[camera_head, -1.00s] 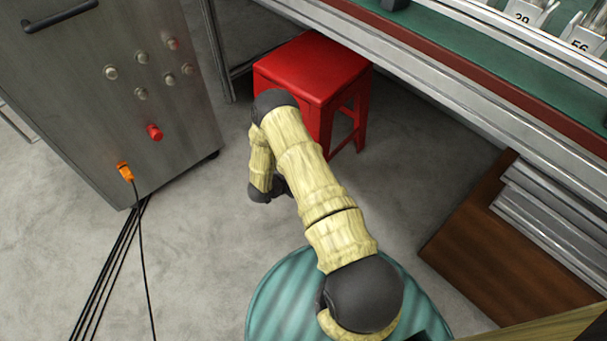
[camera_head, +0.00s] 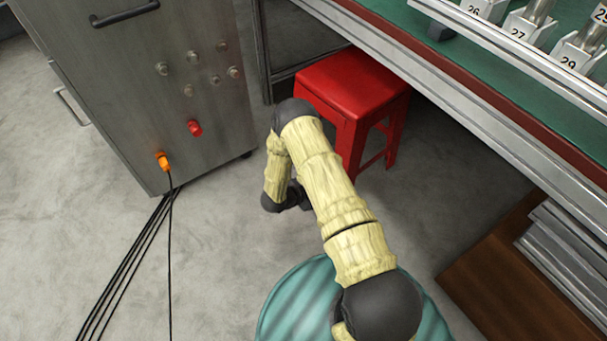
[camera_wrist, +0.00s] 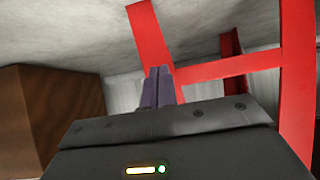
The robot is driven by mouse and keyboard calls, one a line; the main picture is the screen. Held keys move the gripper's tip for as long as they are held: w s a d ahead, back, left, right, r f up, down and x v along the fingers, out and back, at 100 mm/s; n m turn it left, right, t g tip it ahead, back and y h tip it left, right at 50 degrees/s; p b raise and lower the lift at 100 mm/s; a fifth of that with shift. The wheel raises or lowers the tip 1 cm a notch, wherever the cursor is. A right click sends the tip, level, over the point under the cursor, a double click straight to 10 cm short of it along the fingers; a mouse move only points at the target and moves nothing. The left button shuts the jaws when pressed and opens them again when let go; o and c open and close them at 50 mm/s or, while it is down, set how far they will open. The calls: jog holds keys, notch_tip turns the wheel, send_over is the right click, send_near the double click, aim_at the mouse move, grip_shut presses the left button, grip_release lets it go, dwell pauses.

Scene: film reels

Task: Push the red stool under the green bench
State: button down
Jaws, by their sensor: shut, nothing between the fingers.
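The red stool (camera_head: 352,82) stands upright on the floor in the head view. Its right and back part lies beneath the front edge of the green bench (camera_head: 497,100); its left and front part is out in the open. My arm covers its lower left. In the wrist view, red stool legs and a crossbar (camera_wrist: 226,67) show close up. My gripper (camera_wrist: 158,72) is shut and empty, its fingertips in front of the stool's legs. I cannot tell whether they touch the stool. In the head view, my arm's dark end is low, left of the stool.
A steel cabinet (camera_head: 150,85) with a red knob and an orange plug stands left of the stool, black cables running from it along the floor. A brown box (camera_head: 520,270) with grey slabs is at the lower right.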

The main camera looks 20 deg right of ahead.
jog(key=w+a+r+n+t+y+p, duration=0.1)
jog(key=w+a+r+y+p, duration=0.15)
jog(key=r, duration=0.45)
jog(key=w+a+r+n+t+y+p, duration=0.1)
jog(key=w+r+n+y, duration=0.15)
jog(key=r, duration=0.45)
jog(key=w+a+r+n+t+y+p, duration=0.1)
jog(key=w+a+r+p, duration=0.15)
jog(key=r, duration=0.45)
jog(key=s+a+r+n+y+p, duration=0.2)
jog(key=s+r+n+y+p, duration=0.15)
jog(key=r, duration=1.05)
jog(key=s+d+r+n+g+p, duration=0.1)
jog(key=s+r+n+g+p, duration=0.1)
jog(key=s+r, duration=0.6)
jog(key=s+d+r+n+g+p, duration=0.1)
jog(key=s+r+n+g+p, duration=0.1)
jog(key=s+r, duration=0.6)
jog(key=s+n+p, duration=0.1)
jog(key=s, duration=0.4)
jog(key=shift+s+d+r+g+y, duration=0.2)
jog(key=shift+d+r+g+y, duration=0.05)
jog(key=shift+r+g+y, duration=0.1)
